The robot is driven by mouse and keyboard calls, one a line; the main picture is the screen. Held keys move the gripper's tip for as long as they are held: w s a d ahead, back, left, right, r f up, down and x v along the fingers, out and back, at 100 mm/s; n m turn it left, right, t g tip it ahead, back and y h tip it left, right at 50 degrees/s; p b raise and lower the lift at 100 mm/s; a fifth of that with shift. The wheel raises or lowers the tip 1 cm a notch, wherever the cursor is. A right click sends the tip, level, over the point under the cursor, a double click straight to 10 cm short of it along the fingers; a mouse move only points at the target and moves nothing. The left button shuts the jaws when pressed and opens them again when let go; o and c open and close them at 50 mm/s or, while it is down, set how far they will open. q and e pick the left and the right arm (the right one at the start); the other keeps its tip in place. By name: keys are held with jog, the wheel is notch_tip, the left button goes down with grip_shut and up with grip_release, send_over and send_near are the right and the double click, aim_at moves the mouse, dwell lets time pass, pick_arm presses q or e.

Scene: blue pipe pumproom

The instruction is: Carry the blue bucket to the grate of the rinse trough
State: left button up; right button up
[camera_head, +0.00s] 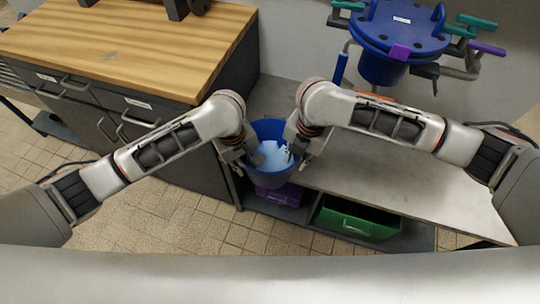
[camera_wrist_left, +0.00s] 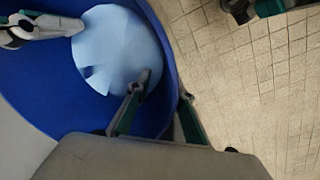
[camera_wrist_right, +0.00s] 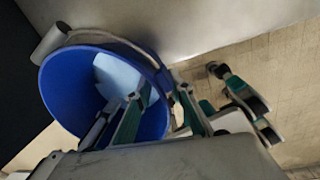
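The blue bucket (camera_head: 270,132) is at the left end of the grey bench, light blue inside. It also shows in the left wrist view (camera_wrist_left: 45,95) and the right wrist view (camera_wrist_right: 63,85), its handle folded to one side. My left gripper (camera_head: 243,153) is at its left rim and my right gripper (camera_head: 296,146) at its right rim. Each has one finger inside the wall and one outside, drawn in around the rim. The bucket looks upright; its underside is hidden, so I cannot tell whether it touches anything below. I cannot make out the rinse trough or its grate.
The grey bench (camera_head: 395,190) extends right, with a green bin (camera_head: 357,222) and a purple box (camera_head: 283,196) below. A wood-topped cabinet (camera_head: 120,45) stands left. A blue flanged vessel (camera_head: 400,28) with coloured handles is at the back right. Tiled floor is open at front left.

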pick_arm(q)
jog(key=shift+f, duration=0.55)
pick_arm(e)
jog(key=shift+f, duration=0.55)
pick_arm(q)
grip_shut()
pick_arm(e)
grip_shut()
pick_arm(q)
jog(key=shift+w+d+r, duration=0.1)
jog(key=shift+w+r, duration=0.05)
jog(key=shift+r, duration=0.05)
pick_arm(e)
jog(key=shift+w+r, duration=0.15)
